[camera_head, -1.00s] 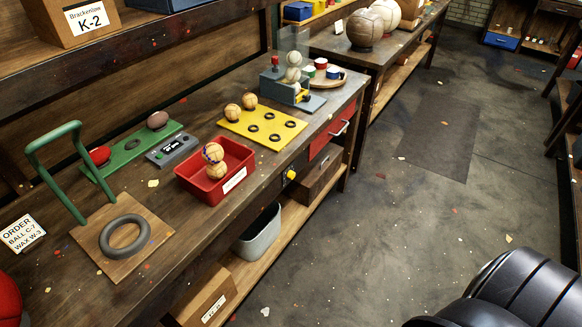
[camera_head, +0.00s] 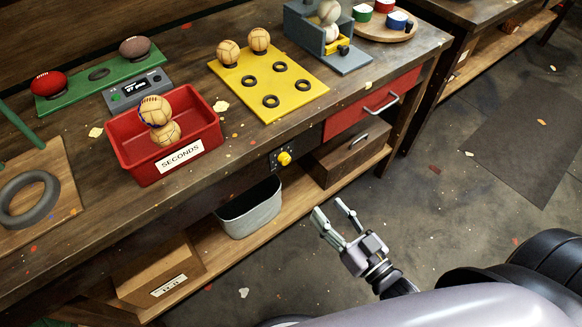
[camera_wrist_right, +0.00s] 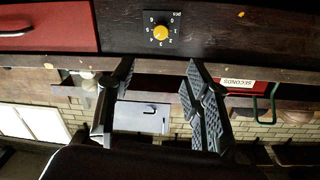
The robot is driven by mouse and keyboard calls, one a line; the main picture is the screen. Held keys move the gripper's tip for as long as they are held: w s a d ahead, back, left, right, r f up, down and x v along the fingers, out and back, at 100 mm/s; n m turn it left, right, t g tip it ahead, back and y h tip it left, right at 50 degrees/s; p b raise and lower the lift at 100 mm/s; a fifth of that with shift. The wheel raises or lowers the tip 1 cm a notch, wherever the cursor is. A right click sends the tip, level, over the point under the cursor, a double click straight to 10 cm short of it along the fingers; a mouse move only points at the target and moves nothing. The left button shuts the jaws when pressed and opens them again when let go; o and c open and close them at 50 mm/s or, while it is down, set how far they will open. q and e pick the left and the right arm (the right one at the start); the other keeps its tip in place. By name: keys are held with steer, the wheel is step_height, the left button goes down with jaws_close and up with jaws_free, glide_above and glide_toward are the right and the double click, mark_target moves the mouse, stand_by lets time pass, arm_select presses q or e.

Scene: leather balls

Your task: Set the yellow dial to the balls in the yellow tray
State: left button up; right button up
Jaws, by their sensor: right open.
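The yellow dial (camera_head: 284,158) sits on a dark plate on the workbench's front edge, right of the red bin. The right wrist view shows the dial (camera_wrist_right: 160,32) upside down, with digits around it; its pointer setting is too small to tell. The yellow tray (camera_head: 301,86) lies on the bench top, with several black rings. Two tan stitched balls (camera_head: 228,52) (camera_head: 260,40) sit along its far-left side. My right gripper (camera_head: 330,208) is open and empty, below and right of the dial, apart from it. In the right wrist view its fingers (camera_wrist_right: 160,68) point toward the dial.
A red SECONDS bin (camera_head: 128,158) holds two stacked balls. A red drawer (camera_head: 350,115) is right of the dial. A grey bin (camera_head: 250,207) stands on the lower shelf. The floor by the bench is open.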

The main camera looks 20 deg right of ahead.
mark_target(287, 161)
steer(key=x, duration=1.6)
steer(key=shift+w+a+p, duration=0.2)
steer(key=shift+a+p, duration=0.05)
steer(key=shift+p, duration=0.1)
jaws_close()
